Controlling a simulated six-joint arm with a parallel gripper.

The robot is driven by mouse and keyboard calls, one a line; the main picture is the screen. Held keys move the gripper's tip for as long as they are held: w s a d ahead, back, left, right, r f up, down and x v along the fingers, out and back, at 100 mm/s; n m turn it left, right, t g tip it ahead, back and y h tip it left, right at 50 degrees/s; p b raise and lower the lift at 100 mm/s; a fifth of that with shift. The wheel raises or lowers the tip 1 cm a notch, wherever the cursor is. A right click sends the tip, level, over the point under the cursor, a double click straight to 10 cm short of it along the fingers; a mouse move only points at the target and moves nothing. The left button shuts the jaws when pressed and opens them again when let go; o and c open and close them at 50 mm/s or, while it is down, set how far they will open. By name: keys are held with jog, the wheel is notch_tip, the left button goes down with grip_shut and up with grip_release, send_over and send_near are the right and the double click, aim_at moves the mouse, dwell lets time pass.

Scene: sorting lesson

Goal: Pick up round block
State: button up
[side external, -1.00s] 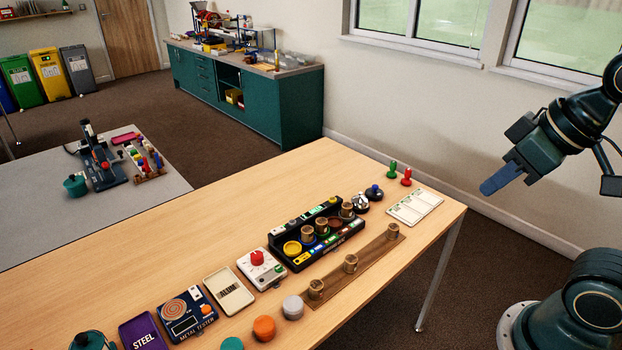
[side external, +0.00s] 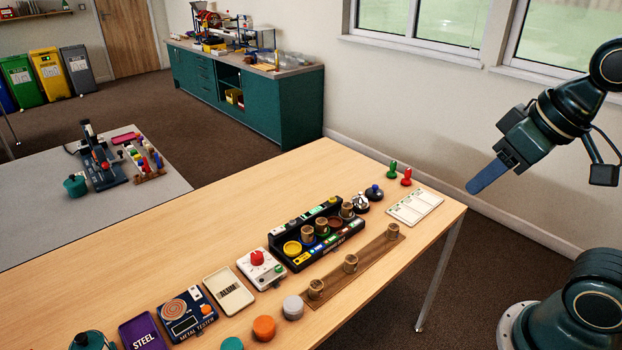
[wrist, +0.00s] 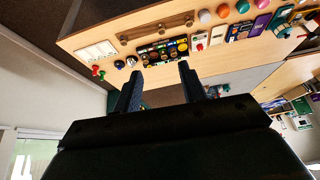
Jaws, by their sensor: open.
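Several round blocks lie near the front edge of the wooden table in the side view: a light grey one (side external: 293,307), an orange one (side external: 264,329) and a teal one (side external: 232,344), cut by the frame. The wrist view also shows the grey block (wrist: 205,15) and the orange block (wrist: 223,11) at its top. Which one the task means I cannot tell. My gripper (side external: 472,188) is in the air beyond the table's right end, far from the blocks. In the wrist view its two fingers (wrist: 160,72) are apart with nothing between them.
A black tray (side external: 297,267) with wooden cylinders stands mid-table, beside a brown strip (side external: 332,290) carrying three wooden cylinders. A white card (side external: 414,207), green peg (side external: 392,169) and red peg (side external: 406,177) are at the right end. The table's back left (side external: 180,240) is clear.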

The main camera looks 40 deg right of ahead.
jog(key=w+r+m+g, duration=0.2)
jog(key=w+m, duration=0.2)
jog(key=w, duration=0.8)
jog(key=m+g, duration=0.3)
jog(key=m, duration=0.6)
send_over(322, 221)
notch_tip(322, 221, down, 22)
jog(key=shift+w+f, duration=0.2)
jog(key=shift+f, duration=0.4)
jog(key=shift+f, duration=4.3)
jog(key=shift+f, duration=0.1)
jog(key=shift+s+f, duration=0.1)
jog(key=shift+f, duration=2.35)
